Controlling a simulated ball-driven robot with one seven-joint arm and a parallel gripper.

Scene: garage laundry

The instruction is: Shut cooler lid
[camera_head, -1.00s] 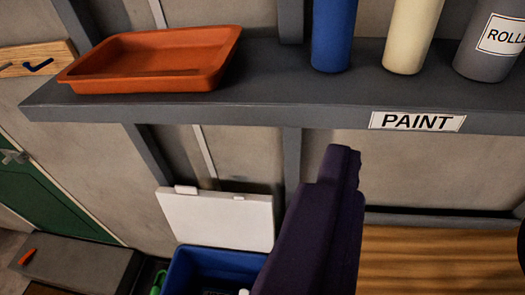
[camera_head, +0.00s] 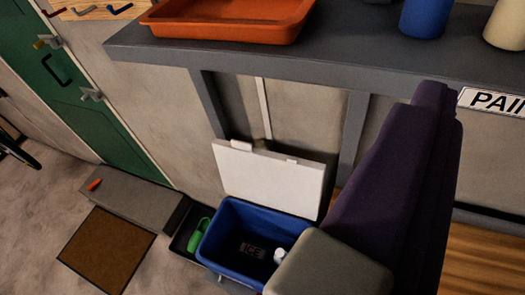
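The blue cooler (camera_head: 228,262) stands low near the wall, marked ICE inside. Its white lid (camera_head: 268,182) stands raised at the back edge, tilted back toward the wall, so the cooler is open. A small white item (camera_head: 280,256) shows inside the cooler. My gripper (camera_head: 440,105) is large and close on the right, with dark purple fingers rising from a grey body. The grey body covers the cooler's right front corner in the picture. The fingers overlap each other, so the gap between them is hidden. I see nothing held and no contact with the lid.
A grey shelf (camera_head: 330,70) with an orange tray (camera_head: 235,18) and a blue can (camera_head: 425,18) runs above the cooler. A green item (camera_head: 198,236) lies left of the cooler. A grey step (camera_head: 135,205) and brown mat (camera_head: 106,250) lie farther left, with open floor around.

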